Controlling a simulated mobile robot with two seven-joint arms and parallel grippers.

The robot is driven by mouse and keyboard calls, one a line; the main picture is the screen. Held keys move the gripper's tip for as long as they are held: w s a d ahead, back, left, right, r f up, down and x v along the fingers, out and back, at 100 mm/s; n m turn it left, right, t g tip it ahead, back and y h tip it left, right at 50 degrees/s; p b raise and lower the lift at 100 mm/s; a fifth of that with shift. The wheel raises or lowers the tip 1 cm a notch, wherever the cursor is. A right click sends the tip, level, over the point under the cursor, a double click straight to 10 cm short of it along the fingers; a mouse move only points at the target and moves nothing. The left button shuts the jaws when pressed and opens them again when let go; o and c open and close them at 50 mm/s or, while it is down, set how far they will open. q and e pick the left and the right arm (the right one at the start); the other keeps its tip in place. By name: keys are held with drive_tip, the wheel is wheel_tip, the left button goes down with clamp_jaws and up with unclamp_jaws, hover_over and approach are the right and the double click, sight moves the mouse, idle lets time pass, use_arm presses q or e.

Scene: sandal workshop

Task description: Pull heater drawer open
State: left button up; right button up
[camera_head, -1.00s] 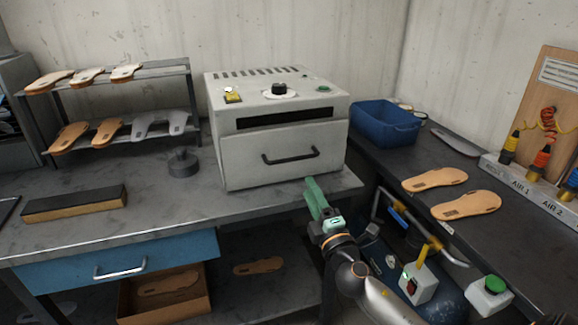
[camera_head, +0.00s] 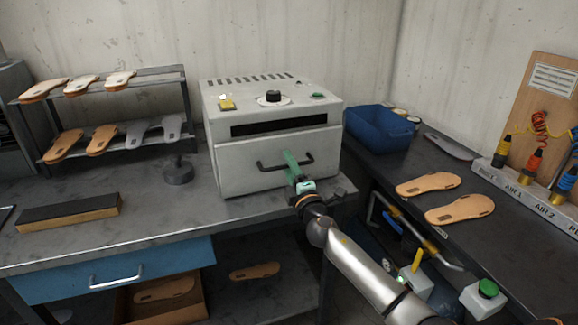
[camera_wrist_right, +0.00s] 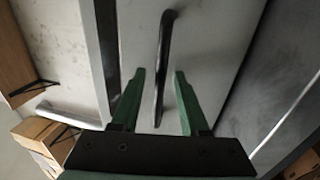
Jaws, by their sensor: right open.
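The heater (camera_head: 240,105) is a light grey box on the workbench, with a front drawer (camera_head: 235,166) that looks closed. The drawer has a black bar handle (camera_head: 269,167). My right gripper (camera_head: 291,163) is in front of the drawer at the handle's middle. In the right wrist view, the green fingers (camera_wrist_right: 158,78) are open, one on each side of the black handle (camera_wrist_right: 165,55), with gaps on both sides. My left gripper is not in view.
A shoe rack (camera_head: 110,120) and a dark round weight (camera_head: 178,172) stand left of the heater. A blue bin (camera_head: 380,130) and sandal soles (camera_head: 460,208) lie on the right bench. A blue bench drawer (camera_head: 120,268) sits lower left.

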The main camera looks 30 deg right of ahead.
clamp_jaws()
idle(0.4)
idle(1.1)
